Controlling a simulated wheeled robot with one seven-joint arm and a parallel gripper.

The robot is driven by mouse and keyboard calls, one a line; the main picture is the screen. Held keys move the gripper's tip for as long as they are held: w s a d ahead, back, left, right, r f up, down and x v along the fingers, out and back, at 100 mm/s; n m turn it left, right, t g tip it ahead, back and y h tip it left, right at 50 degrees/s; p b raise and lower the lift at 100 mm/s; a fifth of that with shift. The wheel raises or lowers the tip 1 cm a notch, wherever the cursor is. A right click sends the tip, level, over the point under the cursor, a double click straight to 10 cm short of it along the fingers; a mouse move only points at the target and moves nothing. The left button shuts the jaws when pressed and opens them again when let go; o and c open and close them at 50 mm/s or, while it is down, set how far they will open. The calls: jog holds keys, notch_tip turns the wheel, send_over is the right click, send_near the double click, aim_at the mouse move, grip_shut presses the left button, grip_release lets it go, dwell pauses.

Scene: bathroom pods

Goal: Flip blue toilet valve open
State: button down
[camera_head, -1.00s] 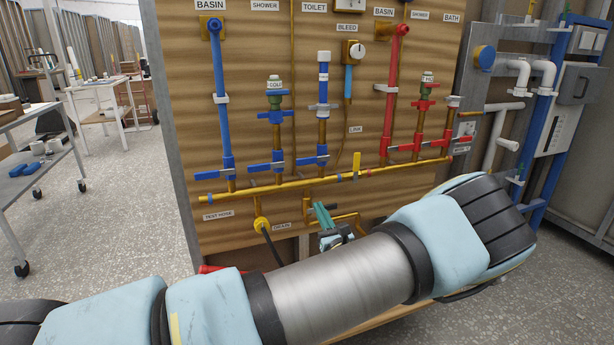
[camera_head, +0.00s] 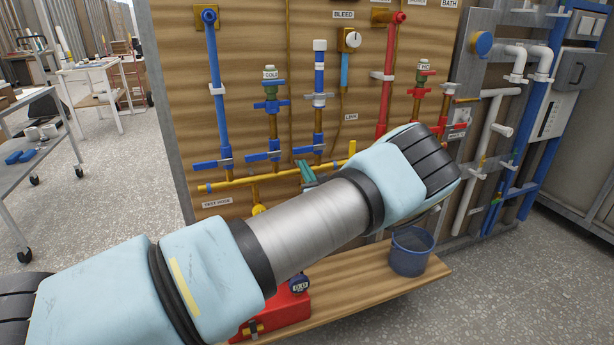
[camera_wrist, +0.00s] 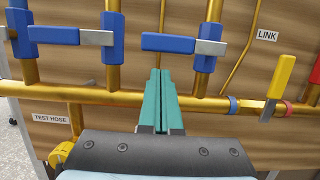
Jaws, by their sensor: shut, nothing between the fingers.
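The blue toilet valve (camera_head: 312,147) is on the third vertical pipe from the left on the wooden board. Its blue lever lies crosswise to the pipe, reaching left from the valve body. In the wrist view the toilet valve (camera_wrist: 203,55) stands upper right of centre, with its lever above my fingertips. My gripper (camera_wrist: 160,72) has teal fingers pressed together with nothing between them. Its tips look a little below the lever, with a visible gap in the picture; depth is hard to judge. In the head view my gripper (camera_head: 306,170) is partly hidden by my forearm.
Another blue valve (camera_wrist: 112,38) is just left. A horizontal brass pipe (camera_wrist: 215,104) runs behind the fingers, with a yellow lever (camera_wrist: 280,85) at right. Red valves are further right. A bucket (camera_head: 411,250) and red box (camera_head: 285,308) are on the low wooden shelf.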

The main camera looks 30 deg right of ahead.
jog(key=shift+r, duration=0.65)
